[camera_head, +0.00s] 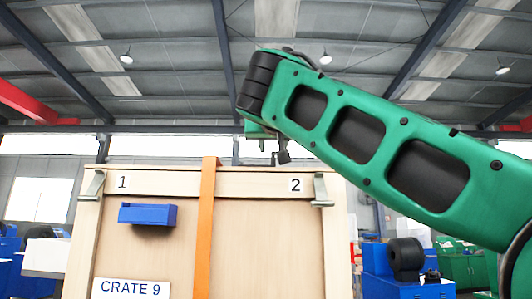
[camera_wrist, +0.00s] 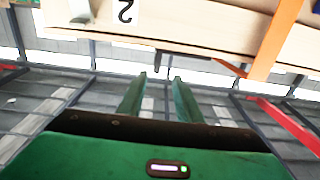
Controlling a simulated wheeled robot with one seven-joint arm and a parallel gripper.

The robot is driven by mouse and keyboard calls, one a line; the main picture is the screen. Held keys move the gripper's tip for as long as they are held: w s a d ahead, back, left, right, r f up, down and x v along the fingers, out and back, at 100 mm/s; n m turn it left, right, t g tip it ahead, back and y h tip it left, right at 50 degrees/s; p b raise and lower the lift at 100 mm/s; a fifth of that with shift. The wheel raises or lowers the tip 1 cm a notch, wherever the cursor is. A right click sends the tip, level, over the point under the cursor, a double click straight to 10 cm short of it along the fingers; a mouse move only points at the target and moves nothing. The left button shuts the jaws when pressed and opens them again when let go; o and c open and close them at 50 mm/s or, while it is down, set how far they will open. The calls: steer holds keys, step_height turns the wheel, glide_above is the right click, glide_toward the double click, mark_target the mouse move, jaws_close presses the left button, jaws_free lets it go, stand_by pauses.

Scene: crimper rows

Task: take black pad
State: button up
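No black pad can be made out for certain. My gripper (camera_head: 279,157) is at the crate's top edge in the head view, left of the number 2 label. In the wrist view its two green fingers (camera_wrist: 160,78) stand apart with nothing between them. The wooden crate (camera_head: 265,225), marked CRATE 9, stands upright in front of me. What lies on its top is hidden.
An orange strap (camera_head: 207,225) runs down the crate front. A blue box (camera_head: 147,214) is fixed below number 1. Metal clasps sit at both upper corners, the right one (camera_head: 321,190) below my arm. A black roll (camera_head: 405,255) rests on a blue cabinet at right.

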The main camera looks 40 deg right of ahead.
mark_target(273, 156)
steer(key=shift+d+x, duration=0.2)
steer(key=shift+x, duration=4.85)
steer(key=shift+s, duration=0.15)
jaws_close()
steer(key=shift+r, duration=2.5)
